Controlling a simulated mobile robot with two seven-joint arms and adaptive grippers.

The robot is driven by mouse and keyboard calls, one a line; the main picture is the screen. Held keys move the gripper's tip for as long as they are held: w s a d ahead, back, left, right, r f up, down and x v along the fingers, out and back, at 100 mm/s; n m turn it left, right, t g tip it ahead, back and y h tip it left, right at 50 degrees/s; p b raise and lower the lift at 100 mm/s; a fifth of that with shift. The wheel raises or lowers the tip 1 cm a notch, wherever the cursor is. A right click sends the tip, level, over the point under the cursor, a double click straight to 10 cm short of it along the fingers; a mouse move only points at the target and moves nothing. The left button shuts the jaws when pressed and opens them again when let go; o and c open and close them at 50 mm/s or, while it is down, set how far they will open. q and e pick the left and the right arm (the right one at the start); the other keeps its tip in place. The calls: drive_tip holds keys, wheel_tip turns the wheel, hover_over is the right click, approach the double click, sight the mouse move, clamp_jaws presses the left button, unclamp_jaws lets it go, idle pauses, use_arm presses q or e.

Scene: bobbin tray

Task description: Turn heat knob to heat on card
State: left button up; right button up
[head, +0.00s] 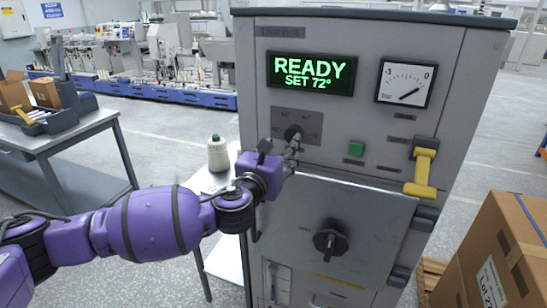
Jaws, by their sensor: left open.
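A grey machine cabinet (385,135) stands in the middle of the head view. A small dark round knob (291,132) sits on a darker grey plate (311,124) below the display; faint markings around it are too small to read. My left gripper (295,148) is open, with its fingers at the knob's lower right side, covering part of it. Whether the fingers touch the knob cannot be told. The display (311,74) reads "READY SET 72°" in green. I cannot pick out a heat card for certain. My right gripper is not in view.
Right of the knob are a green button (356,149), a dial gauge (404,83) and a yellow lever handle (423,171). Below, a door carries a black rotary handle (328,241). A white bottle (218,156) stands on a side table. A cardboard box (495,255) stands right.

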use_arm(q)
drive_tip(key=v, duration=0.5)
drive_tip(key=shift+s+a, duration=0.15)
drive_tip(key=shift+s, duration=0.05)
